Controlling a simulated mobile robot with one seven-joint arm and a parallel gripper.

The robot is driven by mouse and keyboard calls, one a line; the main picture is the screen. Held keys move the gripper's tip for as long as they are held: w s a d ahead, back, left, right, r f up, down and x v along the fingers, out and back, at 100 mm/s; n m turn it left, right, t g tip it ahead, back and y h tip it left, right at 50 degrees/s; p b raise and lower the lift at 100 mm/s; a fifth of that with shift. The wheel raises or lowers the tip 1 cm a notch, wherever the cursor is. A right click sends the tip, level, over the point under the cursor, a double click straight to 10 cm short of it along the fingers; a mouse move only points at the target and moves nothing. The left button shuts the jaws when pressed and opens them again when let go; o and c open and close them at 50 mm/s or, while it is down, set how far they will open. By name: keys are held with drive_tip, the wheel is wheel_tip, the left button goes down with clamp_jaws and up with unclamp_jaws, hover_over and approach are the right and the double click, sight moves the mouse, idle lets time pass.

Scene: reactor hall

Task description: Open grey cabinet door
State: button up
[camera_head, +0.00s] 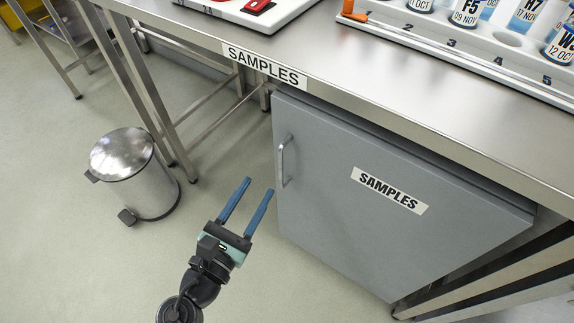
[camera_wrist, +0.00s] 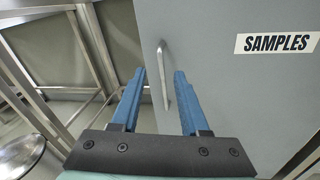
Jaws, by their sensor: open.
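The grey cabinet door (camera_head: 370,210) is shut under the steel table and carries a "SAMPLES" label. Its silver bar handle (camera_head: 283,161) stands upright near the door's left edge. My gripper (camera_head: 254,186) is open and empty, with blue fingers pointing toward the door, a little below and left of the handle in the head view. In the wrist view the handle (camera_wrist: 163,75) appears between and beyond the two fingertips (camera_wrist: 159,73), apart from them. The door (camera_wrist: 230,80) fills the right of that view.
A steel pedal bin (camera_head: 140,180) stands on the floor at left, near the table legs (camera_head: 145,85). The steel tabletop (camera_head: 400,75) overhangs the cabinet and holds a rack of labelled sample jars (camera_head: 468,12). The floor in front of the door is clear.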

sight(279, 162)
drive_tip(key=w+d+f+n+b, duration=0.1)
drive_tip(key=w, duration=0.2)
drive_tip(key=w+d+f+b, duration=0.1)
drive_tip(key=w+d, duration=0.1)
drive_tip(key=w, duration=0.2)
drive_tip(key=w+d+f+n+b, duration=0.1)
drive_tip(key=w+d, duration=0.1)
drive_tip(key=w, duration=0.1)
drive_tip(key=shift+w+f+n+b, duration=0.3)
drive_tip(key=shift+b, duration=0.1)
clamp_jaws()
idle(1.2)
